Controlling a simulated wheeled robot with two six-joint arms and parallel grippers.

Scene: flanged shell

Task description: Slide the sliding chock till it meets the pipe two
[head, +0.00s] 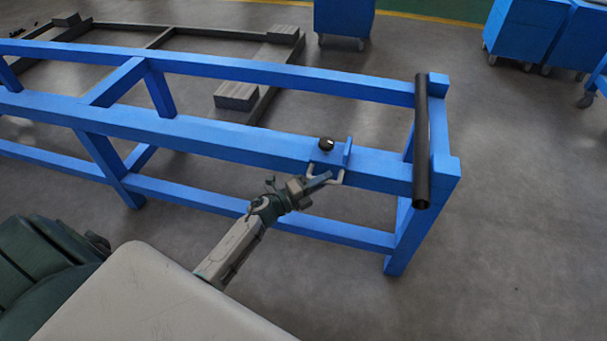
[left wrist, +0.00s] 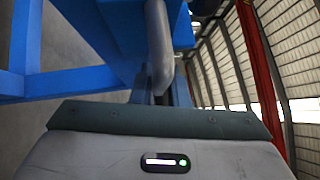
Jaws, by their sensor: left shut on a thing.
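The sliding chock (head: 346,153) is a small blue block with a black knob and a pale bar handle (head: 341,178). It sits on the front blue rail, left of the pipe. The pipe (head: 422,150), dark and the only one in view, lies across the right end of the frame, with a gap of bare rail between it and the chock. My left gripper (head: 318,184) is at the front of the chock, shut on its handle. The grey handle (left wrist: 159,40) also shows between the fingers in the left wrist view. My right gripper is not in view.
The blue frame's front rail (head: 215,137) runs from the left to the end post (head: 440,172). Behind it lie a dark floor frame and a grey block (head: 236,96). Blue wheeled bins (head: 343,18) stand at the back. The floor at right is clear.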

